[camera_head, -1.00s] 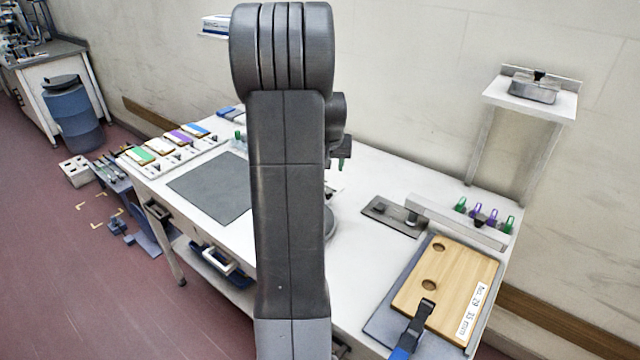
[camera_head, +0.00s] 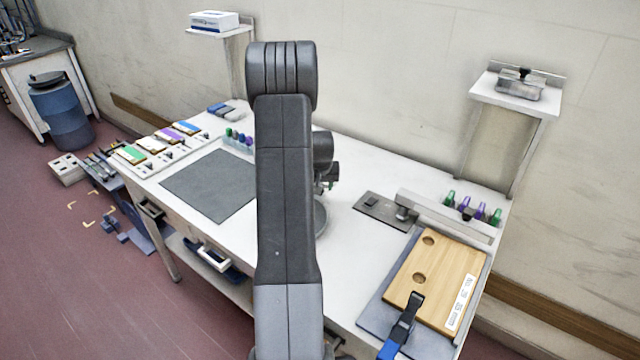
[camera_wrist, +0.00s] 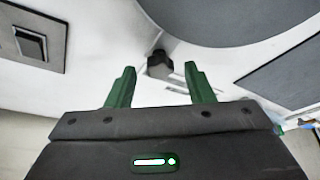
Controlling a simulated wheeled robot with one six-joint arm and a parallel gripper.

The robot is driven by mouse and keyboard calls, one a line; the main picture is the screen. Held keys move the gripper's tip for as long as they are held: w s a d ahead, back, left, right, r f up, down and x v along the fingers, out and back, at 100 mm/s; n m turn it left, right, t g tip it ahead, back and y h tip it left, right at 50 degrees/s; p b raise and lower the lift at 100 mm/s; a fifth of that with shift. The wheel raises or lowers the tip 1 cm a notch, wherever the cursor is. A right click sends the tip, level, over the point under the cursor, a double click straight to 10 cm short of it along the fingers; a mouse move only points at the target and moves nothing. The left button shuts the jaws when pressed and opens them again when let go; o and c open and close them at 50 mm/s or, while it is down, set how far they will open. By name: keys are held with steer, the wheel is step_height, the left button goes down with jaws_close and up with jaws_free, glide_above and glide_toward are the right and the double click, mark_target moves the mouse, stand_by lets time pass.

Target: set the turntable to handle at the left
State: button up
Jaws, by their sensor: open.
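The turntable is a grey disc (camera_wrist: 235,12) at the top of the wrist view; in the head view only its right rim (camera_head: 321,218) shows beside my arm. A dark faceted knob (camera_wrist: 160,65), apparently its handle, stands at the disc's near edge in the wrist view. My gripper (camera_wrist: 159,80) has two green fingers spread apart, with the knob appearing between their tips. I cannot tell how far the knob is below or beyond them. Nothing is visibly held. In the head view my gripper is mostly hidden behind my arm.
A dark mat (camera_head: 211,185) lies left of my arm. A dark plate (camera_head: 383,210) with a small block lies to the right. Further right are a rail with green and purple pegs (camera_head: 465,212) and a wooden board (camera_head: 437,278) under a clamp. Bare white tabletop lies between.

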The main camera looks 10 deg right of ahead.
steer(key=shift+w+f, duration=0.1)
steer(key=shift+f, duration=0.05)
jaws_close()
stand_by(0.4)
steer(key=shift+w+a+f+n+y+b, duration=0.15)
steer(key=shift+w+a+n+y+b, duration=0.15)
steer(key=shift+w+a+n+b, duration=0.4)
steer(key=w+a+n+y+b, duration=0.1)
steer(key=a+n+b, duration=0.3)
steer(key=w+a+n+y+b, duration=0.1)
steer(key=a+n+b, duration=0.1)
steer(key=n, duration=0.1)
steer(key=shift+w+a+f+g+y+b, duration=0.1)
steer(key=shift+w+a+g+y+b, duration=0.2)
steer(key=shift+a+b, duration=0.1)
steer(key=a+n+b, duration=0.1)
steer(key=a+n, duration=0.1)
steer(key=s+a+n+g+y+b, duration=0.1)
steer(key=a+n, duration=0.1)
steer(key=a+n+g+b, duration=0.1)
steer(key=a+n, duration=0.2)
steer(key=shift+s+a+y+b, duration=0.1)
steer(key=shift+s+y+b, duration=0.2)
steer(key=shift+s+b, duration=0.1)
steer(key=shift+s+a+r+n+g+b, duration=0.1)
steer(key=shift+s+a+n+g+b, duration=0.25)
steer(key=shift+a+n, duration=0.3)
steer(key=shift+s+a+r+n+g+b, duration=0.1)
steer(key=shift+s+a+n+g, duration=0.15)
steer(key=shift+s+a+n, duration=0.35)
